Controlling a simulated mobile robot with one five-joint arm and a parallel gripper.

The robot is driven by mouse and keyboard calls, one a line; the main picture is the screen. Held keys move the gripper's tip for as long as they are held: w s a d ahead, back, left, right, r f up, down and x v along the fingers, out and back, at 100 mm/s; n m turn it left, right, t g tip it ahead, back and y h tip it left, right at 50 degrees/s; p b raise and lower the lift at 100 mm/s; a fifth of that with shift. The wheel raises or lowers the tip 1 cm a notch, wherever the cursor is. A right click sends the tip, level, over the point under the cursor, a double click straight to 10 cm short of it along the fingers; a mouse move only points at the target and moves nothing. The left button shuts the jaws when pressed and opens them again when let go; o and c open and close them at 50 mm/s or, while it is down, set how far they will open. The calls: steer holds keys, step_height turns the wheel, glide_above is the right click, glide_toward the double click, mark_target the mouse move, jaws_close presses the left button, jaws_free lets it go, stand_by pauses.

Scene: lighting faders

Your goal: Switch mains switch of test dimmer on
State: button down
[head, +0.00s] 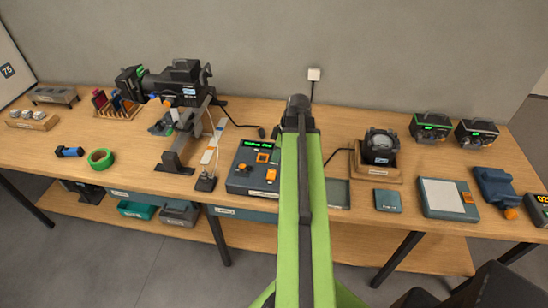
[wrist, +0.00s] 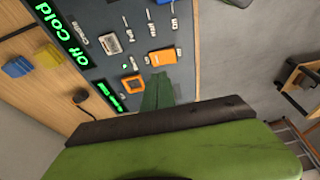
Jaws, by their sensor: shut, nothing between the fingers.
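The test dimmer (head: 239,182) is a dark blue-grey box near the front edge of the table, just left of my arm in the head view. Its panel (wrist: 110,20) fills the top of the wrist view, with green lit displays (wrist: 62,36). Two orange controls show there: a square one with a dark centre (wrist: 132,85) and a plain block-like one (wrist: 162,57). I cannot read which label marks the mains switch. My gripper (wrist: 157,80) is shut and empty, its green fingertips over the panel just below the plain orange control; contact cannot be told. The arm hides it in the head view.
A grey tray (head: 338,192) lies right of my arm. A round-faced meter on a wooden stand (head: 378,174) stands further right. A small black switch box with a cable (head: 205,183) is left of the dimmer. A spotlight (head: 185,83) stands at the back left.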

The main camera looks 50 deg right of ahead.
steer(key=w+d+p+v, duration=0.1)
steer(key=p+v, duration=0.4)
steer(key=v, duration=0.3)
steer(key=shift+p, duration=0.35)
steer(key=shift+f, duration=0.1)
steer(key=w+a+f+n+g+b, duration=0.1)
steer(key=w+a+f+n+b, duration=0.2)
steer(key=a, duration=0.5)
steer(key=w+a+f+b, duration=0.2)
steer(key=w+a, duration=0.4)
steer(key=a, duration=0.2)
steer(key=w+a+f+n+g+b, duration=0.1)
steer(key=w+a+f+n+b, duration=0.2)
steer(key=a, duration=0.5)
steer(key=a+f+m+h+b, duration=0.1)
steer(key=a+f+m+b, duration=0.1)
steer(key=a+m, duration=0.4)
steer(key=a+f+m+h+b, duration=0.1)
steer(key=a+f+m, duration=0.1)
steer(key=a+m, duration=0.4)
steer(key=a, duration=0.5)
steer(key=shift+s+f+m+g+b, duration=0.3)
steer(key=shift+s+g+b, duration=0.1)
